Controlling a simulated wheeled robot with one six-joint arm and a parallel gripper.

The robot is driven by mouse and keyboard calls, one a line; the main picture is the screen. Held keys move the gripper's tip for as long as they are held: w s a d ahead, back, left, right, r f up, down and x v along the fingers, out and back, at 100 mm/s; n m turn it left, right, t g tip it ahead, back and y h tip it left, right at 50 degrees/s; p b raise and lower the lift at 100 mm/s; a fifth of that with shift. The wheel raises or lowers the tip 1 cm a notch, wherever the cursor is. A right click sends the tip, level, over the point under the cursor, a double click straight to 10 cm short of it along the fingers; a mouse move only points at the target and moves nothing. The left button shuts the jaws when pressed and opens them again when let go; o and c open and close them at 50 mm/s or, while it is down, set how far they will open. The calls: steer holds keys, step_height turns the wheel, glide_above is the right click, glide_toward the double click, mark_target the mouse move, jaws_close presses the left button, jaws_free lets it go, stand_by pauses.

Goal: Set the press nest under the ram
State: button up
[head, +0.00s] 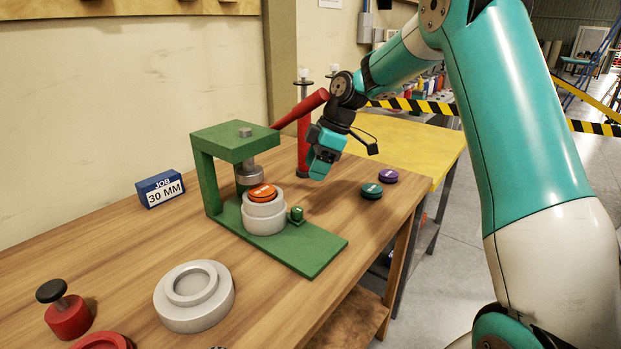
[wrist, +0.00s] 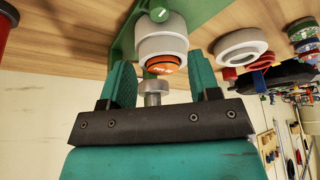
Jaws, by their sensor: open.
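The press (head: 232,150) is a green frame with a grey ram (head: 249,172) and a long green base plate (head: 315,252). The press nest (head: 264,217), a stepped grey cylinder, stands upright on the plate just in front of the ram, not squarely beneath it. An orange disc (head: 262,193) sits in its top. My gripper (head: 318,172) is open and empty, above and behind the nest to the right. In the wrist view the nest (wrist: 161,45) with its orange disc (wrist: 163,64) shows beyond and between the open fingers (wrist: 160,70).
A small green knob (head: 296,214) stands on the plate beside the nest. The red lever (head: 302,110) and a red post (head: 303,140) are near my gripper. Purple (head: 388,175) and green (head: 371,190) discs lie right. A grey stepped ring (head: 170,312) and a JOB 30 MM block (head: 160,189) stand left.

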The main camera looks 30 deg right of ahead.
mark_target(269, 229)
steer(key=shift+c, duration=0.2)
